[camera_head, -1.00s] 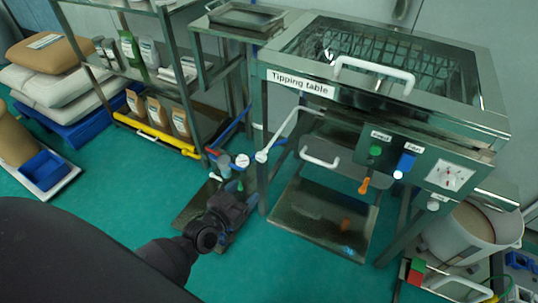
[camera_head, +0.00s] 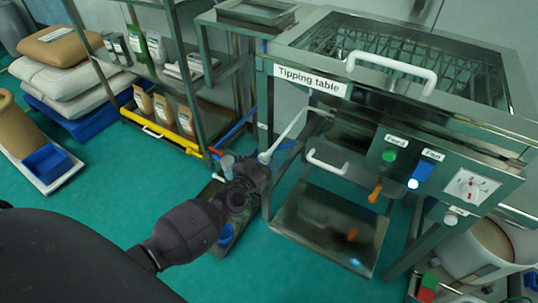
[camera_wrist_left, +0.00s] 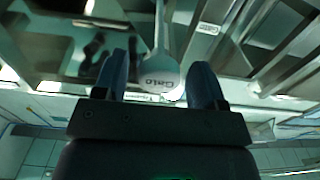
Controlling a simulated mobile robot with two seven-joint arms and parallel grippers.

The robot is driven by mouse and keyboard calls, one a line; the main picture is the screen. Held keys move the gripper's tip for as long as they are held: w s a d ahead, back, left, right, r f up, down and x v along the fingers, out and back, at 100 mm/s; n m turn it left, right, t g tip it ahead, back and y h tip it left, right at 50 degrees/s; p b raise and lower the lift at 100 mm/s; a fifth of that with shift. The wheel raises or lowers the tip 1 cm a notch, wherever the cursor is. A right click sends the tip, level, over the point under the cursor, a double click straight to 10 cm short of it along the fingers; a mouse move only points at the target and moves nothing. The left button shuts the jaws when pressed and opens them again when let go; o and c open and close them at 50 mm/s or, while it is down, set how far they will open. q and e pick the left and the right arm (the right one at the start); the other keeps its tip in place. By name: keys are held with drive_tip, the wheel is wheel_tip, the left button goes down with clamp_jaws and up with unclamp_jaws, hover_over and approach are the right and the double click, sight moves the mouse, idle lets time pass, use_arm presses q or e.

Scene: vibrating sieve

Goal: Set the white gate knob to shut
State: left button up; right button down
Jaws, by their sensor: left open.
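The white gate knob (camera_head: 264,157) is the round end of a white lever that slopes down to the left from under the tipping table (camera_head: 306,82). In the left wrist view the knob (camera_wrist_left: 160,76) carries the word "Gate" and appears between my fingers. My left gripper (camera_head: 264,168) is at the knob in the head view, with its open fingers on either side of it in the wrist view (camera_wrist_left: 159,82). I cannot tell whether they touch it. My right gripper is not in view.
A white handle (camera_head: 327,163) and an orange-tipped lever (camera_head: 375,193) are right of the knob. A control panel (camera_head: 430,172) has green and blue controls and a dial. A shelf rack with pouches (camera_head: 163,110) stands to the left. Green floor is open at lower left.

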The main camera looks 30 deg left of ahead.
use_arm(q)
drive_tip(key=shift+w, duration=1.15)
